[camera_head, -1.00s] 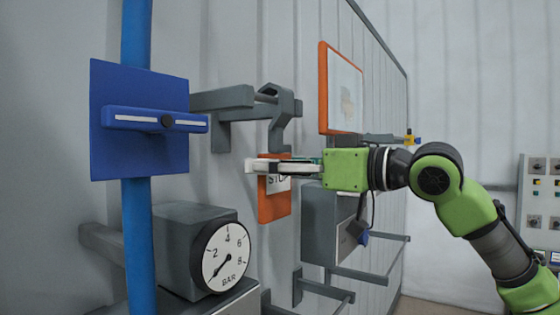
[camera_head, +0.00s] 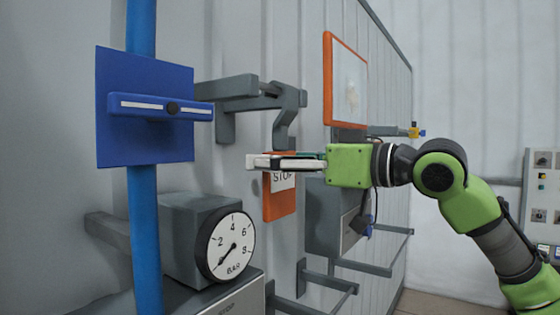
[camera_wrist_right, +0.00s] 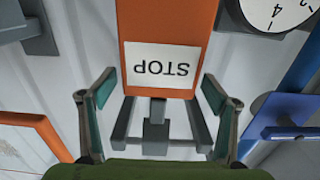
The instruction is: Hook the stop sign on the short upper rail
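The orange stop sign (camera_head: 280,205) with a white STOP label hangs upright beneath its grey hook (camera_head: 289,120). The hook's upper end is at the outer end of the short upper rail (camera_head: 228,88) and seems to rest on it; exact contact is hard to see. My right gripper (camera_head: 262,162) is in front of the sign's top. In the right wrist view, its fingers (camera_wrist_right: 158,85) are spread on both sides of the sign (camera_wrist_right: 170,25), with visible gaps, and the label appears upside down. The left gripper is not in view.
A blue panel on a blue pole (camera_head: 145,240) stands at left, with a pressure gauge (camera_head: 232,247) beside it. An orange-framed board (camera_head: 345,85) is on the wall behind my gripper. Lower grey rails (camera_head: 362,266) stick out below.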

